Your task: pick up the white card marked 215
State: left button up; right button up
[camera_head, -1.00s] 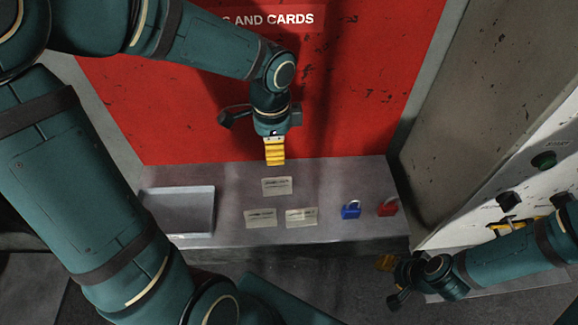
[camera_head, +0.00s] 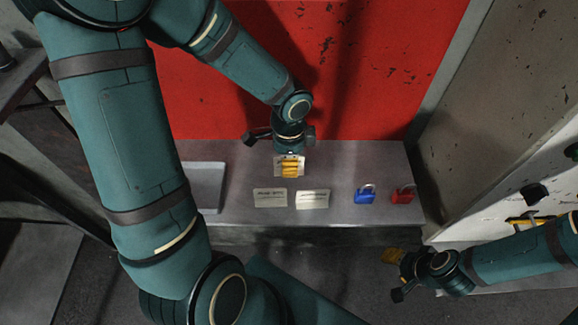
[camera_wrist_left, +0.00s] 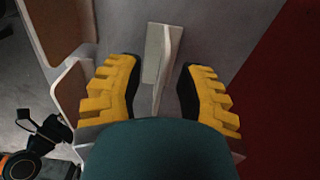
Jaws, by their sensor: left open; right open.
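Three white cards lie on the grey shelf (camera_head: 240,214): a back card (camera_head: 302,163), a front left card (camera_head: 270,198) and a front right card (camera_head: 313,200). Their print is too small to read, so I cannot tell which is marked 215. My left gripper (camera_head: 289,168) is over the back card and hides its middle. In the left wrist view, my left gripper (camera_wrist_left: 158,90) is open, with a pale card (camera_wrist_left: 155,52) between and beyond its yellow fingers. My right gripper (camera_head: 391,256) is open and empty, in front of the shelf at right.
A blue padlock (camera_head: 365,196) and a red padlock (camera_head: 403,195) stand right of the cards. A grey tray (camera_head: 209,190) is at the shelf's left, partly behind my left arm. A red panel (camera_head: 370,80) rises behind the shelf. A control panel (camera_head: 530,195) is at right.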

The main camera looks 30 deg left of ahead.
pick_arm(q)
jog(key=shift+f, duration=0.6)
grip_shut()
jog(key=shift+r, duration=0.1)
